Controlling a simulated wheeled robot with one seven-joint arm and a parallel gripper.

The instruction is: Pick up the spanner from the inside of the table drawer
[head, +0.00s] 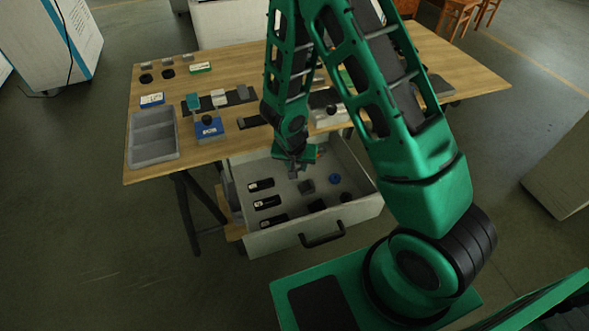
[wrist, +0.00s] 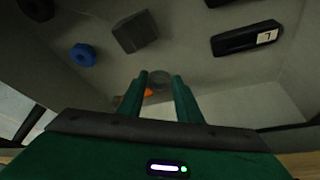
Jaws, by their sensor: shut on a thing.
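The open table drawer (head: 271,240) is pulled out below the tabletop.
Several black labelled blocks (head: 267,203) lie in the drawer's left half. A grey block (head: 306,187) and a blue ring (head: 335,178) lie to the right. The drawer walls surround my gripper. The tabletop (head: 230,70) above holds a grey tray (head: 131,150) and small parts.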

